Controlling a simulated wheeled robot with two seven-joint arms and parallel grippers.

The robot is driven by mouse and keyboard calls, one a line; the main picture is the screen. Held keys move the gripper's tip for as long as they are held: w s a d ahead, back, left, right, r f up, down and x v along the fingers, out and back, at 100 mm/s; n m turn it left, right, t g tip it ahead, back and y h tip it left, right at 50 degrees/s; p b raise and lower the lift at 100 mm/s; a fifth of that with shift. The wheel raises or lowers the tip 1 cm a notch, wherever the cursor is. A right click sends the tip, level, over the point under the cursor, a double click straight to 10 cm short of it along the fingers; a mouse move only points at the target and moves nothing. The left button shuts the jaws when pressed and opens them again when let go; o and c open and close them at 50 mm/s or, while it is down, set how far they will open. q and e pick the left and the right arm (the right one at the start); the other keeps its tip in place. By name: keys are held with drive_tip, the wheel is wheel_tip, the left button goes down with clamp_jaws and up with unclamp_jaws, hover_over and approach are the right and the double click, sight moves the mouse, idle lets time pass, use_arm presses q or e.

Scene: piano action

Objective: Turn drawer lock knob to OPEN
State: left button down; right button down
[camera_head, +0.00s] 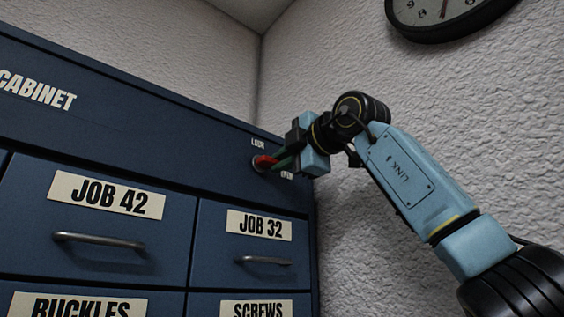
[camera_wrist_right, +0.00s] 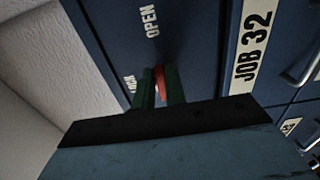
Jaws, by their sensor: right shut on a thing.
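The red drawer lock knob (camera_head: 262,161) sits on the upper right of the blue cabinet front, between a LOCK label (camera_head: 258,143) above and an OPEN label (camera_head: 287,176) to its lower right. My right gripper (camera_head: 274,161) has its green fingers at the knob and is shut on it. In the right wrist view the red knob (camera_wrist_right: 160,82) shows between the two green fingers, partly hidden by them. There the OPEN label (camera_wrist_right: 152,21) is clear, and the LOCK label (camera_wrist_right: 130,85) is partly covered by a finger. The exact knob angle is hard to tell. My left gripper is not in view.
The cabinet (camera_head: 180,150) has drawers labelled JOB 42 (camera_head: 106,195), JOB 32 (camera_head: 258,225), BUCKLES and SCREWS, with metal handles (camera_head: 100,240) standing out. A textured white wall (camera_head: 350,240) lies close on the right. A clock (camera_head: 440,12) hangs high up.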

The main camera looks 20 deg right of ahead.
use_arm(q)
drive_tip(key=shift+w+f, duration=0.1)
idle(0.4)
use_arm(e)
drive_tip(key=c, duration=1.4)
unclamp_jaws()
drive_tip(key=shift+c, duration=0.2)
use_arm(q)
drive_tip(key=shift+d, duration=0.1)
